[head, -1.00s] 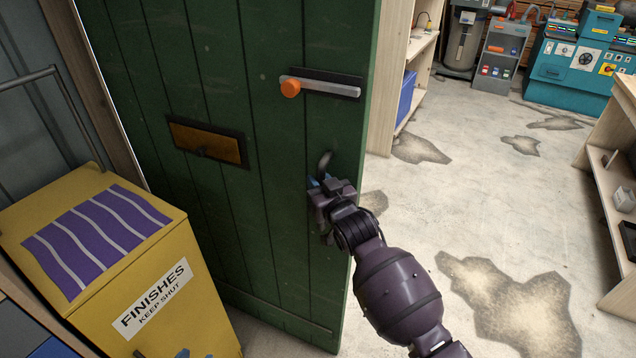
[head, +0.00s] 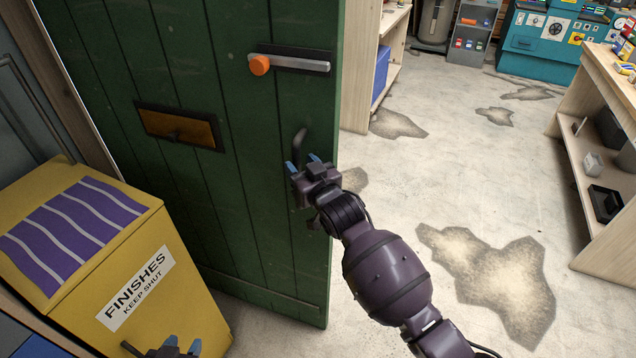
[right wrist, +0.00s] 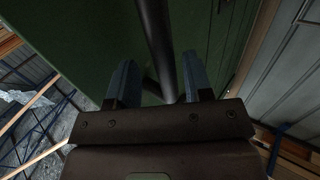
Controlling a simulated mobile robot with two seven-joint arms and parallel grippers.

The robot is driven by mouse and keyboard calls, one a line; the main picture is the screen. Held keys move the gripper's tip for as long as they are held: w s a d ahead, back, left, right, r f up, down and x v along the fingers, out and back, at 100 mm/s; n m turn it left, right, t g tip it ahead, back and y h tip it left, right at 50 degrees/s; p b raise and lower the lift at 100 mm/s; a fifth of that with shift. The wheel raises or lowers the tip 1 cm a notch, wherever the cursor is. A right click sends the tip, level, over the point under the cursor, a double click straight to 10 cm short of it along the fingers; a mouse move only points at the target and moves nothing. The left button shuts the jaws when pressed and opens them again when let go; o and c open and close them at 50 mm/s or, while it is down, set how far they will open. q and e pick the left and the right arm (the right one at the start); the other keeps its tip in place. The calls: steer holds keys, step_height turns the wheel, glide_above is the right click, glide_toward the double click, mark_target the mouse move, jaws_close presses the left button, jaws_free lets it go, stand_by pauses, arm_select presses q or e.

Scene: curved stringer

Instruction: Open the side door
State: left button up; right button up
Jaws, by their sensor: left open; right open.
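The green plank door (head: 240,200) fills the middle of the head view, its right edge free with the room showing past it. A dark curved pull handle (head: 300,145) is near that edge. Above it is a slide bolt (head: 300,62) with an orange knob. In the right wrist view, the dark handle bar (right wrist: 156,40) runs between the two blue fingers of that gripper (right wrist: 160,85); contact is unclear. My left gripper (head: 178,346) is open and empty at the bottom edge, in front of the yellow cabinet.
The yellow cabinet (head: 190,300), marked FINISHES KEEP SHUT, stands close at the lower left. A brass plate (head: 180,128) is on the door. A wooden shelf (head: 372,70) is behind the door's right edge, and a workbench (head: 590,150) at right. Stained floor between is clear.

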steer(key=v, duration=0.8)
steer(key=shift+s+d, duration=0.25)
steer(key=shift+d, duration=0.1)
steer(key=s+d+f+m+h, duration=0.25)
steer(key=s+d+f, duration=0.2)
steer(key=d, duration=0.45)
steer(key=s+d+f+m+h, duration=0.1)
steer(key=s+d+f+h, duration=0.3)
steer(key=d, duration=0.4)
steer(key=s+d+f+m+g+h, duration=0.1)
steer(key=s+d+f, duration=0.4)
steer(key=s, duration=0.3)
steer(key=s+d+f+g+h, duration=0.2)
steer(key=s+d+f, duration=0.3)
steer(key=s+f, duration=0.2)
steer(key=shift+s+d+m+g, duration=0.3)
steer(key=shift+s+d+m, duration=0.05)
steer(key=shift+s, duration=0.15)
